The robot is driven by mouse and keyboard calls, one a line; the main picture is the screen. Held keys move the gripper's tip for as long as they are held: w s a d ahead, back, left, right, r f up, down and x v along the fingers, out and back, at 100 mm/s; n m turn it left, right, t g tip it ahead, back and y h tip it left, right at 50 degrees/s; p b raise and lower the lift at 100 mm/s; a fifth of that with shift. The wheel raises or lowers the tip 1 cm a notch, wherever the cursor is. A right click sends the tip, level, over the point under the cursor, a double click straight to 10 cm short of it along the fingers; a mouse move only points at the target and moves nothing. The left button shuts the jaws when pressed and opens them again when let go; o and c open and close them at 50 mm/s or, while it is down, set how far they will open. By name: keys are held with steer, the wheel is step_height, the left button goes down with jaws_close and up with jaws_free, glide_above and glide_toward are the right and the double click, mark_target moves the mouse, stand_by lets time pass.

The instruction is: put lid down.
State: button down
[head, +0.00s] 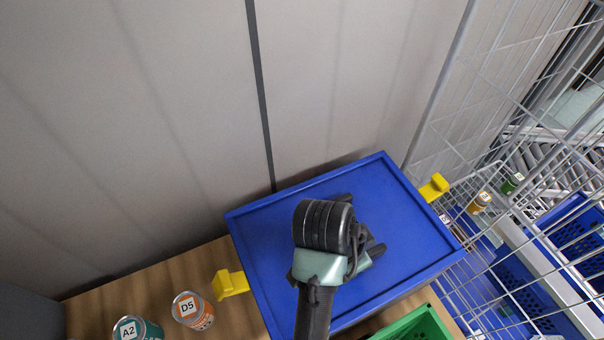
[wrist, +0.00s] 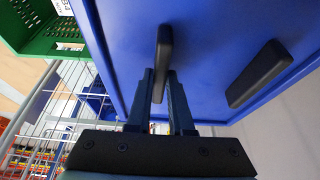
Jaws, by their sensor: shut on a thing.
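The lid is a large blue rectangular panel (head: 400,232) with a raised rim and yellow clips on two sides, in the middle of the head view. Its blue face also fills the top of the wrist view (wrist: 215,35). Two black handles stand on it. My gripper (wrist: 160,88) is shut on one black handle (wrist: 163,55); the other black handle (wrist: 258,74) is free to its right. In the head view my wrist hides the grip and part of the lid. I cannot tell what the lid rests on.
Cans labelled D5 (head: 192,310) and A2 (head: 138,330) stand on the wooden surface (head: 90,306) at lower left. A green crate (head: 415,326) is close below the lid. A grey wall (head: 150,110) rises behind; a wire mesh (head: 500,90) stands at right.

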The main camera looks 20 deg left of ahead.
steer(key=shift+s+d+f, duration=0.1)
steer(key=shift+d+f, duration=0.05)
steer(key=shift+f, duration=0.25)
step_height(320, 180, down, 9)
steer(key=shift+f+p, duration=0.1)
steer(key=shift+p, duration=0.9)
steer(key=c, duration=0.8)
jaws_free()
steer(key=shift+f, duration=0.15)
